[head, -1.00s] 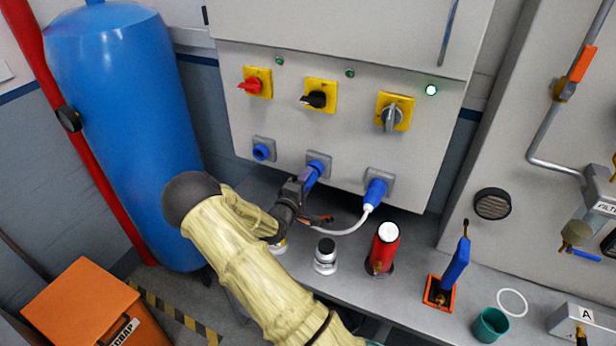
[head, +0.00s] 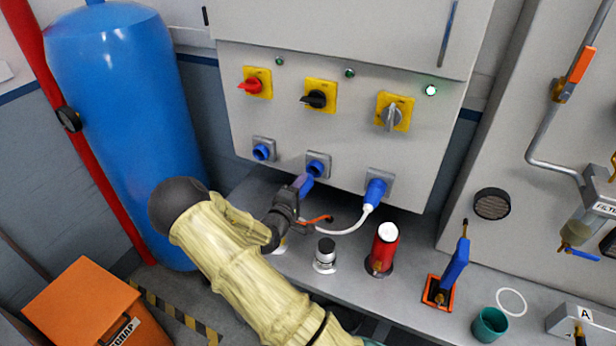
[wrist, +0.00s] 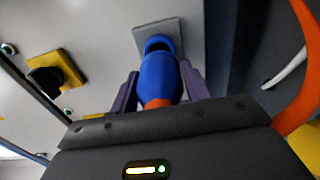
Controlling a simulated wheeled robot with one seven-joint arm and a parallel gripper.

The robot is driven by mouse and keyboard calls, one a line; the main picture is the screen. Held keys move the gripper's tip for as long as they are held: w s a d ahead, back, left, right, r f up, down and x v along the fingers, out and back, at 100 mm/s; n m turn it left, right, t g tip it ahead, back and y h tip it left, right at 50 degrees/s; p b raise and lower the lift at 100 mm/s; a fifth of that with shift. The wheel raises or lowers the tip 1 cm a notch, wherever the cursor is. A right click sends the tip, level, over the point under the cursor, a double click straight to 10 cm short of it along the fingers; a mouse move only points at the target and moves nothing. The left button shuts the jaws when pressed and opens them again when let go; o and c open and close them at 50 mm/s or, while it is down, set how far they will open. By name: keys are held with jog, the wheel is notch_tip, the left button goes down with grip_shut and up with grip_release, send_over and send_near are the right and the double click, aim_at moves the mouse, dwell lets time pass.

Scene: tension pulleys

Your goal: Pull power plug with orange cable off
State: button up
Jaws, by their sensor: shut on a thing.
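The blue power plug (wrist: 160,78) with its orange cable (wrist: 157,103) is between the two purple-grey fingers of my gripper (wrist: 158,90), which is shut on it. In the head view the plug (head: 304,184) is just below and left of the middle socket (head: 318,166). The socket's round blue opening shows, and the plug appears out of it. In the wrist view the dark socket opening (wrist: 160,43) shows just beyond the plug tip. My gripper (head: 301,188) hides part of the plug, and the orange cable (head: 318,219) hangs beside it.
A blue plug with a white cable (head: 375,192) sits in the right socket. The left socket (head: 263,150) is empty. A small jar (head: 325,256) and a red bottle (head: 383,252) stand on the bench close by. A blue tank (head: 130,130) is at the left.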

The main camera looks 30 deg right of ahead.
jog(key=shift+s+a, duration=0.45)
jog(key=shift+a, duration=0.1)
